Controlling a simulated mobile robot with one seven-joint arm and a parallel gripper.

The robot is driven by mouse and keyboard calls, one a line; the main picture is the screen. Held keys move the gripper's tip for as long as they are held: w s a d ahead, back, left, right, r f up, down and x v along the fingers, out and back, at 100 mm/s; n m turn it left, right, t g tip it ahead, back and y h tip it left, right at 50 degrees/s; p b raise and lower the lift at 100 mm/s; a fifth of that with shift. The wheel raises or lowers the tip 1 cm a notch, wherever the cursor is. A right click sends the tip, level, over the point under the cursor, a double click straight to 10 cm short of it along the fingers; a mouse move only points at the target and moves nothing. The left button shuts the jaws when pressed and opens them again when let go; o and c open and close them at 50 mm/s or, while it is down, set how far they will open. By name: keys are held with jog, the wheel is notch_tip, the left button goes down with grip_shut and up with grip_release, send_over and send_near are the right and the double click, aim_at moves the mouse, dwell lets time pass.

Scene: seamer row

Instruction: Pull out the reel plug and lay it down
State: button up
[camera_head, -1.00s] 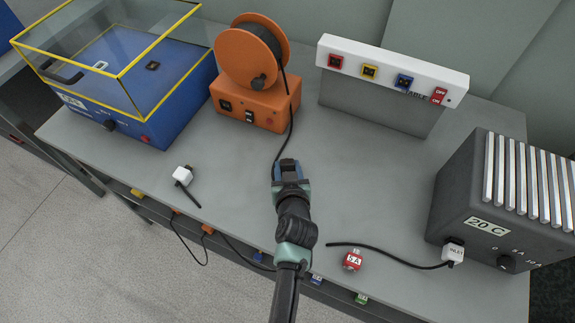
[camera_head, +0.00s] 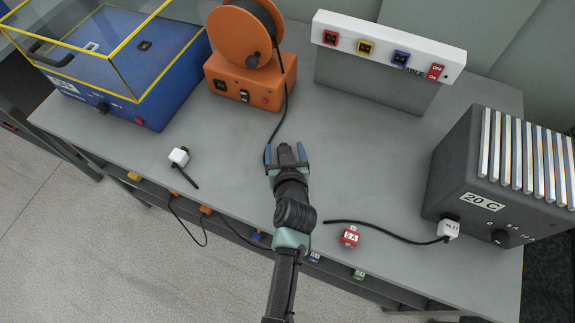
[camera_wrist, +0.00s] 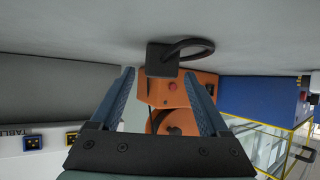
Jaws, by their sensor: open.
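The reel plug is a black block (camera_wrist: 162,59) with a thick black cable (camera_wrist: 190,44) curving from it. In the wrist view it lies against the grey table top, between and just beyond my fingertips, apart from both. My gripper (camera_head: 285,150) is open, low over the middle of the table. Its two blue fingers (camera_wrist: 160,74) frame the plug in the wrist view. The orange reel (camera_head: 240,38) stands on its orange base (camera_head: 270,82) at the back; its cable (camera_head: 285,108) runs forward to my gripper.
A white panel with coloured sockets (camera_head: 385,45) stands behind. A blue box with a clear cover (camera_head: 130,95) is left, a grey heater-like unit (camera_head: 470,160) right. A white plug (camera_head: 179,156), a red 5 A piece (camera_head: 350,237) and a loose black lead (camera_head: 385,229) lie near the front edge.

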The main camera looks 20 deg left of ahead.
jog(key=v, duration=1.1)
jog(key=shift+s, duration=0.25)
jog(key=w+d+r+t+h, duration=0.1)
jog(key=w+d+r+t, duration=0.15)
jog(key=r, duration=0.85)
jog(key=w+d+r+m+t, duration=0.1)
jog(key=w+r+t, duration=0.25)
jog(key=r, duration=0.75)
jog(key=w+d+r+t+h, duration=0.15)
jog(key=w+r, duration=0.25)
jog(key=r, duration=0.7)
jog(key=s+d+r+m+t+h, duration=0.1)
jog(key=s+d+r+t, duration=0.1)
jog(key=r, duration=0.8)
jog(key=s+d+r+m+t+h+p, duration=0.1)
jog(key=s+r+t, duration=0.3)
jog(key=r, duration=0.6)
jog(key=s+d+r+m+t+h, duration=0.1)
jog(key=s+d+r+m+t, duration=0.1)
jog(key=s+r, duration=0.4)
notch_tip(320, 180, up, 4)
jog(key=shift+d+r+t+p, duration=0.15)
jog(key=shift+d+t+p, duration=0.15)
jog(key=shift+d+t, duration=0.2)
jog(key=shift+a, duration=0.1)
